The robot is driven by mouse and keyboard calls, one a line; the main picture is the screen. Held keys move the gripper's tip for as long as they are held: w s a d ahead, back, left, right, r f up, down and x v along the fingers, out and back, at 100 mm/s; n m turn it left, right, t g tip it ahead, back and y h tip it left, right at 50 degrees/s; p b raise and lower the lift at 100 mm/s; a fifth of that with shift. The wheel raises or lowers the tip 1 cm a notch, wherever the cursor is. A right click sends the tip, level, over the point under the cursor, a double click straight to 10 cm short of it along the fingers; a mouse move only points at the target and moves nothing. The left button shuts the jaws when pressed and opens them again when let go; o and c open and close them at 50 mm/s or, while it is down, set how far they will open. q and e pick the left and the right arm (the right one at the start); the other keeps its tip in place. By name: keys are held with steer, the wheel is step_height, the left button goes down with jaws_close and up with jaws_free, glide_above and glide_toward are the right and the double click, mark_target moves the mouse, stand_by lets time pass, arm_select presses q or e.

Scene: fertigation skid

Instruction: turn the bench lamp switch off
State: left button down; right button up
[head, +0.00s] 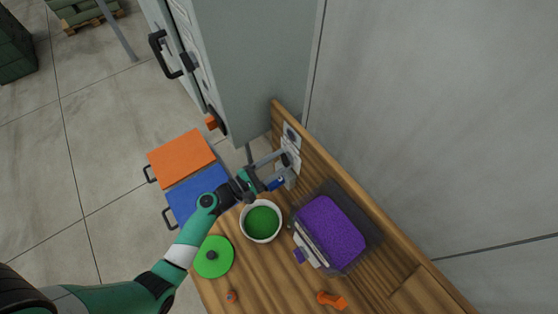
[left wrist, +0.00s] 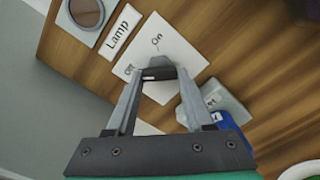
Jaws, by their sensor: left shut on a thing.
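The lamp switch plate (left wrist: 178,45) is white, with the words "On" and "Off" on it, and is fixed to the wooden back board of the bench. The "Lamp" label (left wrist: 120,30) is beside it. My left gripper (left wrist: 158,74) is at the plate, its fingertips closed on the dark switch lever (left wrist: 158,73) near the "Off" word. The fingers hide part of the lever, so I cannot tell its exact setting. In the head view my left gripper (head: 286,163) reaches the board at the bench's far end. My right gripper is not in view.
A round grey fitting (left wrist: 86,12) is beside the label. A grey and blue fitting (left wrist: 215,105) is close to the right finger. On the bench are a white bowl of green stuff (head: 261,221), a clear bin of purple grains (head: 331,230), a green lid (head: 213,257) and an orange piece (head: 331,300).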

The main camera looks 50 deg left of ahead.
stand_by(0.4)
arm_select(q)
steer(key=shift+c, duration=1.4)
jaws_free()
steer(key=s+a, duration=0.1)
steer(key=s, duration=1)
steer(key=shift+s+a+b, duration=0.15)
steer(key=shift+s+b, duration=0.15)
steer(key=shift+b, duration=0.15)
